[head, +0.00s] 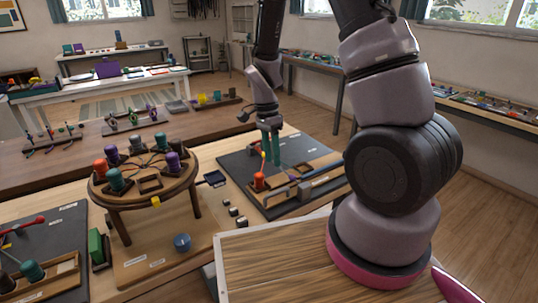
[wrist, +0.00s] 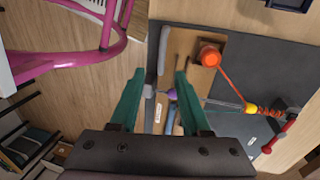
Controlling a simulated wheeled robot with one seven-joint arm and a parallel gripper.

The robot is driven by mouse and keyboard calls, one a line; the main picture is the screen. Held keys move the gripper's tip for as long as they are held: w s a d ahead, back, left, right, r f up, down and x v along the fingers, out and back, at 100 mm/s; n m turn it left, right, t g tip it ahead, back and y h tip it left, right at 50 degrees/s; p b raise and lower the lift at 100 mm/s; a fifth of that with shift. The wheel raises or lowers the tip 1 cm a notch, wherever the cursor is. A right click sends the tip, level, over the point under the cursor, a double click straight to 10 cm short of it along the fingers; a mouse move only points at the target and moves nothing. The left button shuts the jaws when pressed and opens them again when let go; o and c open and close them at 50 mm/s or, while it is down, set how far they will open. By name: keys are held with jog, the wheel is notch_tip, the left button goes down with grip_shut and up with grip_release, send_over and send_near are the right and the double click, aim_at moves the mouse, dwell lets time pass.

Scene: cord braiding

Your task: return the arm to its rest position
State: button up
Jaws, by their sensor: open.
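My gripper (head: 271,150) hangs over the dark mat (head: 235,163) on the right part of the wooden table, its teal fingers pointing down. In the wrist view my gripper (wrist: 158,90) has its two fingers spread wide apart, with nothing held between them. An orange bobbin (head: 259,181) stands on the mat close to the fingers; in the wrist view this bobbin (wrist: 209,55) has an orange cord running to a yellow piece (wrist: 250,108). A small purple piece (wrist: 172,95) shows just beyond the fingers. The exact height above the mat is hard to tell.
A round wooden braiding stand (head: 125,195) with several coloured bobbins is left of my arm. A blue ball (head: 182,242) and small dark blocks lie near it. A pink chair-like frame (wrist: 90,50) shows at the wrist view's left. Open floor lies beyond the table's right side.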

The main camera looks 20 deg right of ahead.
notch_tip(320, 180, up, 20)
jog(key=s+d+f+n+t+y, duration=0.1)
jog(key=s+d+n+t+y, duration=0.15)
jog(key=n+t, duration=0.2)
jog(key=s+d+r+n+t, duration=0.1)
jog(key=s+r+n+t, duration=0.1)
jog(key=s+r, duration=0.3)
jog(key=s+d+r+n+t, duration=0.2)
jog(key=s+r+n, duration=0.2)
jog(key=r, duration=0.5)
jog(key=shift+s+t, duration=0.35)
